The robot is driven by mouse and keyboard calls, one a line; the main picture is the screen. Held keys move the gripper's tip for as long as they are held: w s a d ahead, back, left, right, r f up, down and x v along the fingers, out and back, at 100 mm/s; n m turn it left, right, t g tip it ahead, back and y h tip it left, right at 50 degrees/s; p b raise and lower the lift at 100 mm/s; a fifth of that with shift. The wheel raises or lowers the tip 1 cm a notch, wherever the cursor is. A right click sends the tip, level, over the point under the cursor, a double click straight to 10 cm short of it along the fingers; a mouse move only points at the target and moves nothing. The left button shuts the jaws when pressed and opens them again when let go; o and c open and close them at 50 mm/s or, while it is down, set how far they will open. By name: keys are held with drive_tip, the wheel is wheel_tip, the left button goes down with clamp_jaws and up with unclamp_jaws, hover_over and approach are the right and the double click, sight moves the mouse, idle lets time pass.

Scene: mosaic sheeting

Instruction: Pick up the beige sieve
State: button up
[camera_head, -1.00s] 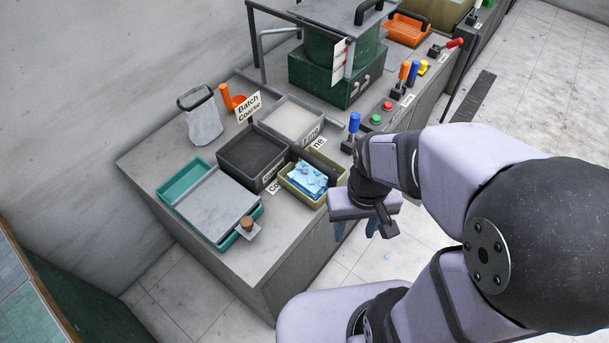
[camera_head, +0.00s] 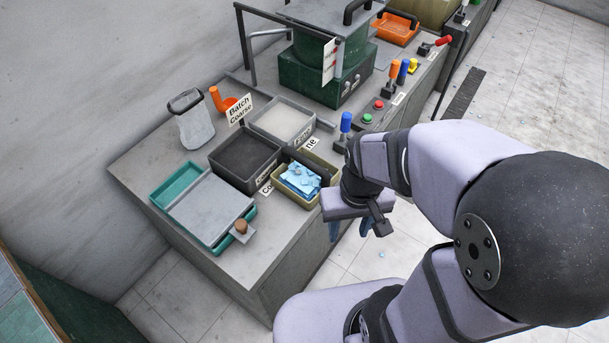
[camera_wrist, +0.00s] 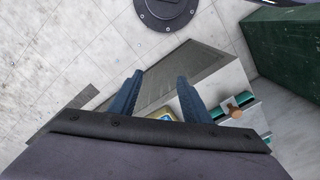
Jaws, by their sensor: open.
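The likeliest match for the beige sieve is a small olive-beige box (camera_head: 287,194) at the near right edge of the bench. It holds pale blue pieces, and a dark bar lies along its back right side. I cannot tell if its bottom is mesh. My gripper (camera_head: 350,231) is open and empty to the right of the box, past the bench edge, with fingers pointing down. In the wrist view my gripper (camera_wrist: 156,88) has its blue fingers apart. A small part of the box (camera_wrist: 163,114) shows between them; the wrist housing hides the rest.
A dark-filled tray (camera_head: 245,160) and a pale-filled tray (camera_head: 283,122) stand behind the box. A teal tray (camera_head: 175,188) with a grey lid and brown knob lies left. A blue-handled lever (camera_head: 345,123) stands close to my wrist. The bench edge drops to the floor.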

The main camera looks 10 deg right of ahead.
sight(300, 162)
drive_tip(key=shift+w, duration=0.1)
drive_tip(key=w+a+f+n+t+b, duration=0.1)
drive_tip(key=w+a+f+n+t, duration=0.2)
drive_tip(key=w, duration=0.5)
drive_tip(key=w+a+f+t+y+b, duration=0.1)
drive_tip(key=w+a+t, duration=0.1)
drive_tip(key=w+a, duration=0.5)
drive_tip(key=w+a+f+n+t+b, duration=0.1)
drive_tip(key=w+a+f+n+t, duration=0.15)
drive_tip(key=w, duration=0.65)
drive_tip(key=w+a+f+n+t+h+b, duration=0.1)
drive_tip(key=w+f+n+t+h, duration=0.1)
drive_tip(key=w+f+t+h, duration=0.15)
drive_tip(key=s+d+n+t+h+b, duration=0.1)
drive_tip(key=s+d+n+h, duration=0.2)
drive_tip(key=h, duration=0.5)
drive_tip(key=shift+m, duration=0.35)
drive_tip(key=shift+s+d+f+p+x, duration=0.1)
drive_tip(key=shift+f+p+x, duration=0.2)
drive_tip(key=shift+x, duration=0.9)
drive_tip(key=shift+s+d+f+p+x, duration=0.1)
drive_tip(key=shift+p+x, duration=0.25)
drive_tip(key=shift+x, duration=0.8)
drive_tip(key=shift+s+f+p+x, duration=0.15)
drive_tip(key=shift+p+x, duration=0.2)
drive_tip(key=shift+x, duration=0.85)
clamp_jaws()
